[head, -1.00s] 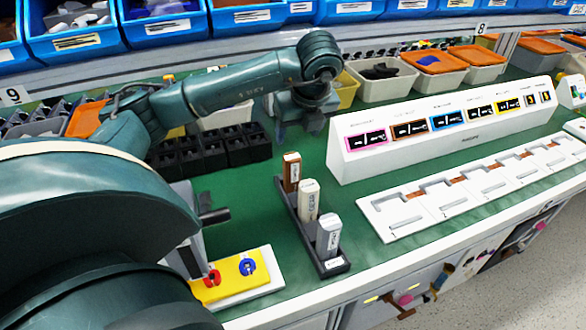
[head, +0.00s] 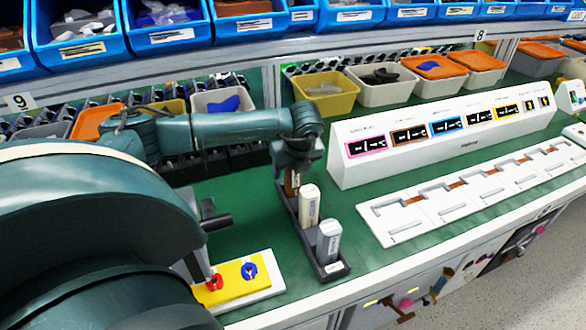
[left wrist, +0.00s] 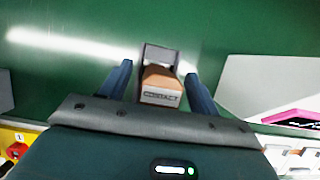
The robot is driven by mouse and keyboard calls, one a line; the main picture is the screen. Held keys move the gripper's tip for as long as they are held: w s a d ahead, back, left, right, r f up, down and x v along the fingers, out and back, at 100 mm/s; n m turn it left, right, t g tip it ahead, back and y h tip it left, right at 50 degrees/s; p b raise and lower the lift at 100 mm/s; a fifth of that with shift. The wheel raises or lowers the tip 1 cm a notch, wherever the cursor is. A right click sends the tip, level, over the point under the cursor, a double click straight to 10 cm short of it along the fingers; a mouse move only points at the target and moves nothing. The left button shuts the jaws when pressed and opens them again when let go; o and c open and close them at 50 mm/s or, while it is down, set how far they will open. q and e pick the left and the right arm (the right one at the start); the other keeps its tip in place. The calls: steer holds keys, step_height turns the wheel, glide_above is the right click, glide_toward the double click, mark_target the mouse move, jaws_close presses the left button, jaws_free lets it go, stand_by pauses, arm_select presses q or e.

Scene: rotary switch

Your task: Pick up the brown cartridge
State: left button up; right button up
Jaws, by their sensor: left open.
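The brown cartridge (head: 291,183) stands upright in the far slot of a dark narrow rack (head: 329,268). Its brown top with a printed label shows in the left wrist view (left wrist: 160,88). My left gripper (head: 290,168) is right above it, pointing down. In the left wrist view its two blue fingers (left wrist: 158,88) are open, one on each side of the cartridge, with a gap on both sides. The gripper hides the cartridge's top in the head view. Two pale cartridges (head: 309,206) (head: 328,243) stand nearer in the same rack. My right gripper is not in view.
A white sloped console (head: 440,140) and a white slotted panel (head: 470,190) lie to the right. A yellow switch plate (head: 235,280) with red and blue knobs is at the front left. Several bins line the back.

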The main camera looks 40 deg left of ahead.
arm_select(q)
steer(key=shift+f, duration=0.1)
steer(key=c, duration=1.2)
